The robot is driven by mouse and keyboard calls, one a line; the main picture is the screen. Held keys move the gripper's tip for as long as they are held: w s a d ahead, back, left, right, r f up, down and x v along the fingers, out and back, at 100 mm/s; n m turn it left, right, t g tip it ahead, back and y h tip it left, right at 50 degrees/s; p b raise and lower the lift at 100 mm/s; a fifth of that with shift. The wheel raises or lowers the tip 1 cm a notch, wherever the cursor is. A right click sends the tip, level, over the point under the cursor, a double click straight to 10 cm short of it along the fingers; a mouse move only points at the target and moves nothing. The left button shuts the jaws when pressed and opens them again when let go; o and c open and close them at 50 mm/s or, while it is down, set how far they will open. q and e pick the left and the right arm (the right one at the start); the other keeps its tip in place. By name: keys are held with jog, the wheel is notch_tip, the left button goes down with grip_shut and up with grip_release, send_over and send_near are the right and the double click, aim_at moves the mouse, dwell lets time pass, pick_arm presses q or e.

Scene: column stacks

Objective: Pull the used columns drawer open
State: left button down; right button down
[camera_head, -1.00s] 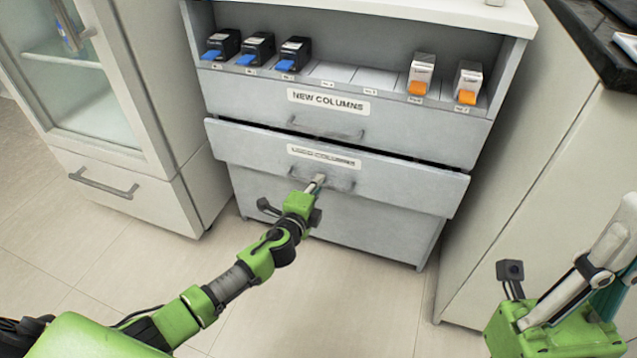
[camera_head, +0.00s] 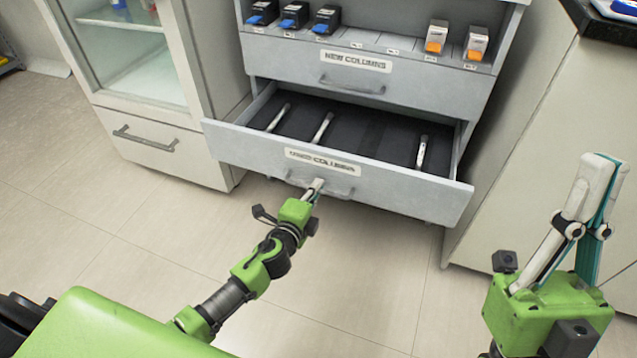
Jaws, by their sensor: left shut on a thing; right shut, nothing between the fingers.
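The used columns drawer (camera_head: 406,185) is the lower grey drawer of the cabinet. It stands well open, and its label reads used columns. Inside is a dark floor with several pale, slim rods lying on it. My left gripper (camera_head: 314,187) is shut on the drawer handle (camera_head: 341,192) at the front panel, near the label. Its fingers hide part of the handle. My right gripper (camera_head: 605,160) is shut and empty, pointing up at the right, apart from the drawer.
Above is the closed new columns drawer (camera_head: 420,92) with a shelf of black-and-blue and white-and-orange boxes over it. A glass-door cabinet (camera_head: 182,140) stands at left, a pale cabinet (camera_head: 545,130) with a dark top at right. The floor (camera_head: 380,270) in front is clear.

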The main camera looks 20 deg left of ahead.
pick_arm(q)
jog(key=shift+v, duration=0.8)
jog(key=shift+f, duration=0.2)
jog(key=c, duration=2.5)
grip_release()
jog(key=v, duration=1.2)
